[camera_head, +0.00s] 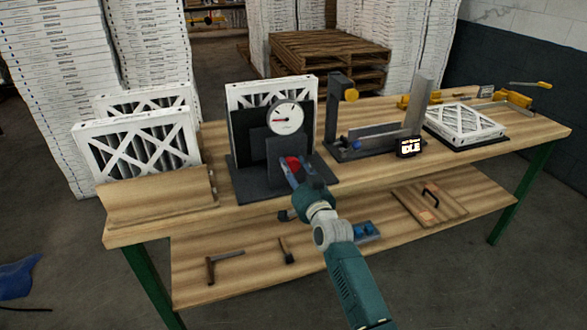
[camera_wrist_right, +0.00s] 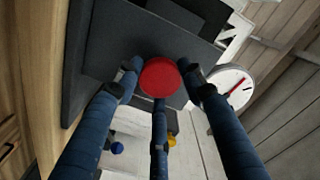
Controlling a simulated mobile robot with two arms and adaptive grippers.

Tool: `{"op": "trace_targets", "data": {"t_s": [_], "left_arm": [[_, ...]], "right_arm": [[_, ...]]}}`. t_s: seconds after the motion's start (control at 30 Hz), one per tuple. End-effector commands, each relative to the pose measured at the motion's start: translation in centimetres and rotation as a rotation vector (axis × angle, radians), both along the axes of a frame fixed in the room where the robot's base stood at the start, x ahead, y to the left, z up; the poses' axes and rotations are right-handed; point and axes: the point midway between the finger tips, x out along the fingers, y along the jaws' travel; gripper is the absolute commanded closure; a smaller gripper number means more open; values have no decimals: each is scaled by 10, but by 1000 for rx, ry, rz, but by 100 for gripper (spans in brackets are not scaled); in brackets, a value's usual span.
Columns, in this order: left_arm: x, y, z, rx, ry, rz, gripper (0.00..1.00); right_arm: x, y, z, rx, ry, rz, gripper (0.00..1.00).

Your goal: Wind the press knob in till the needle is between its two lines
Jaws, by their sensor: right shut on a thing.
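The press (camera_head: 243,135) stands on the workbench, a dark grey stand with upright plates and a white filter behind them. Its red press knob (camera_head: 293,163) faces me; the red disc also fills the middle of the right wrist view (camera_wrist_right: 160,77). My right gripper (camera_head: 290,170) is shut on the knob, its blue fingers around the rim. The round white gauge (camera_head: 286,118) sits above the knob. Its red needle points left in the head view; it also shows in the right wrist view (camera_wrist_right: 240,90). The two lines are too small to tell apart. My left gripper is not in view.
White framed filters (camera_head: 140,150) stand in a wooden rack at the left of the bench. A grey fixture (camera_head: 375,140) with a small lit display (camera_head: 409,146) and a flat filter (camera_head: 463,121) are to the right. Tools lie on the lower shelf (camera_head: 215,285).

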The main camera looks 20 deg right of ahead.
Motion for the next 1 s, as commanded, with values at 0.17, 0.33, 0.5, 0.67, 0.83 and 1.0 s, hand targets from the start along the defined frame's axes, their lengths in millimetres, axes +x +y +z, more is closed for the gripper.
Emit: {"op": "trace_targets", "data": {"t_s": [0.17, 0.33, 0.5, 0.67, 0.83, 1.0], "left_arm": [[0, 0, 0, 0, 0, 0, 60], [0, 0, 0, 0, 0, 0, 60], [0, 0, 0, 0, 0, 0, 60], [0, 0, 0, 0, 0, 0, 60], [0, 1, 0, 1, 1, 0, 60], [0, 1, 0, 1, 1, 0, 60]], "right_arm": [[0, 0, -1, 12, 3, 0, 87], [0, 0, -2, 12, 3, 0, 87], [0, 0, -2, 11, 4, 0, 51], [0, 0, -1, 10, 3, 0, 41], [-1, 0, -1, 10, 2, 0, 41], [-14, 0, -2, 11, 2, 0, 41]]}}
